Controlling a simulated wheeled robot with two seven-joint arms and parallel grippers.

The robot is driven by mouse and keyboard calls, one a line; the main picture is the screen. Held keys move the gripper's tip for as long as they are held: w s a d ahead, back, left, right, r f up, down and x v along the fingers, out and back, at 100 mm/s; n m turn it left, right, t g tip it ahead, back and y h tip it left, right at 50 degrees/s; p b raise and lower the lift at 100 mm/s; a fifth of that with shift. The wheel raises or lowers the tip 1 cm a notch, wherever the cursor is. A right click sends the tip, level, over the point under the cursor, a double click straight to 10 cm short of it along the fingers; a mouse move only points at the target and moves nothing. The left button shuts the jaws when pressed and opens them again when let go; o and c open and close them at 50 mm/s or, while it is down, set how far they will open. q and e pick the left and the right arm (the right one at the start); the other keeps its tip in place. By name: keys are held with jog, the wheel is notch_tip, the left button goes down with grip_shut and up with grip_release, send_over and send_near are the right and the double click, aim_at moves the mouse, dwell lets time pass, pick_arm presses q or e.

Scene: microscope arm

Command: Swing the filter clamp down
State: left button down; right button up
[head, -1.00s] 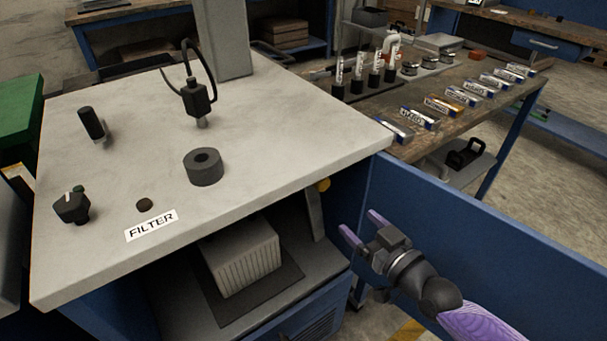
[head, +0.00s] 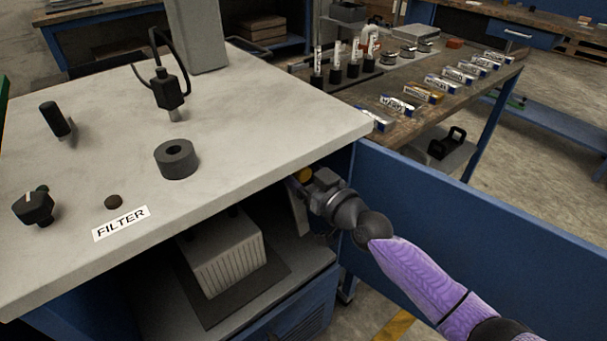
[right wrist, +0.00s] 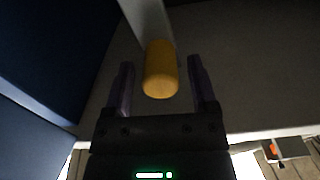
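The grey lever (head: 298,210) with a yellow knob (head: 304,175) hangs under the right side of the tabletop; it looks like the filter clamp. In the right wrist view the yellow knob (right wrist: 160,72) lies between the two purple fingers of my right gripper (right wrist: 160,62). The fingers are open, with a gap on each side of the knob. In the head view my right gripper (head: 306,183) reaches the lever under the table edge, and its fingers are mostly hidden. A FILTER label (head: 121,223) is on the tabletop's front. My left gripper is not in view.
A ribbed grey block (head: 222,262) sits on the shelf below the tabletop (head: 235,130). A blue panel (head: 480,225) stands right of my arm. A black ring (head: 176,159) and several black fittings are on top. A side table with vials and boxes is behind.

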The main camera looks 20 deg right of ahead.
grip_shut()
dwell(0.5)
dwell(0.4)
